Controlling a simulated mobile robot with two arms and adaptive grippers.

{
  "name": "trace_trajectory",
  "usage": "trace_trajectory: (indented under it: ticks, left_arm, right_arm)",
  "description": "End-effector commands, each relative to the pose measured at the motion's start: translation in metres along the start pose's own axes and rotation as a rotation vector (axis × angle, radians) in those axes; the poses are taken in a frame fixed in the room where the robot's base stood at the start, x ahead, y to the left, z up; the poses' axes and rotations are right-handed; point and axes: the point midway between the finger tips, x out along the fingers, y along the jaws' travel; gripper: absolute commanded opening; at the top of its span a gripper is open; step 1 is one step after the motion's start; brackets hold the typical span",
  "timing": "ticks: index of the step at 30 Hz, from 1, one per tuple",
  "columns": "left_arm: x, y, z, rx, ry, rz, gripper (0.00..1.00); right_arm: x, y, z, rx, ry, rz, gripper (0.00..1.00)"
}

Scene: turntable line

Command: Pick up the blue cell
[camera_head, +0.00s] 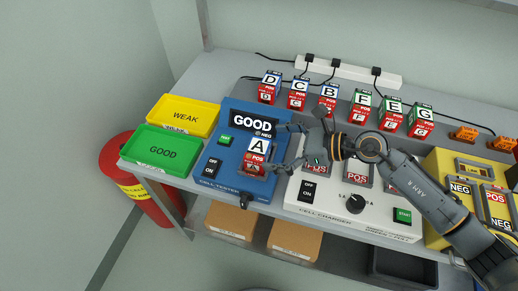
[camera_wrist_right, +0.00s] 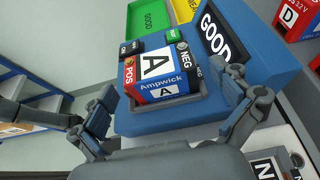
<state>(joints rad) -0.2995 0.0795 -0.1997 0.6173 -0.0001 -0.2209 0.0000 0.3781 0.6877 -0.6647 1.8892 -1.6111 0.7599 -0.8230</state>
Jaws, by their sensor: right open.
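A blue cell marked A (camera_head: 258,147) with a red POS end sits in the blue cell tester (camera_head: 212,168). The tester's display reads GOOD. In the right wrist view the cell (camera_wrist_right: 160,76) shows a blue body, a white A label and a black NEG end. My right gripper (camera_head: 274,148) is open, with its fingers spread on either side of cell A. In the right wrist view the gripper (camera_wrist_right: 168,88) has one finger left of the cell and one right, seemingly apart from it. My left gripper is not in view.
Cells D (camera_head: 270,86), C (camera_head: 299,92), B (camera_head: 328,97), F (camera_head: 361,106), E (camera_head: 392,114) and G (camera_head: 421,121) stand along the back. A yellow WEAK tray (camera_head: 186,115) and a green GOOD tray (camera_head: 163,150) lie left of the tester. The white charger (camera_head: 335,208) is right, under my arm.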

Motion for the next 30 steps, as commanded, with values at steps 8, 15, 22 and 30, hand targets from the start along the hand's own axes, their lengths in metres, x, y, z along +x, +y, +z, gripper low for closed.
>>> trace_trajectory:
  ticks: [8, 15, 22, 30]
  left_arm:
    - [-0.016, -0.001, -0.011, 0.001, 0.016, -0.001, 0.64]
    - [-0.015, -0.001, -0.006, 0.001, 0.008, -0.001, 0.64]
    - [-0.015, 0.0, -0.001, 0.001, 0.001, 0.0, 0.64]
    - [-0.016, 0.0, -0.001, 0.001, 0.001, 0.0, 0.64]
  right_arm:
    - [0.038, 0.003, 0.003, 0.003, -0.002, 0.002, 1.0]
    - [0.041, 0.003, 0.001, 0.0, 0.0, 0.0, 1.0]
    - [0.041, 0.003, 0.001, 0.001, 0.0, 0.0, 0.61]
    - [0.041, 0.003, 0.003, -0.001, -0.004, -0.001, 0.3]
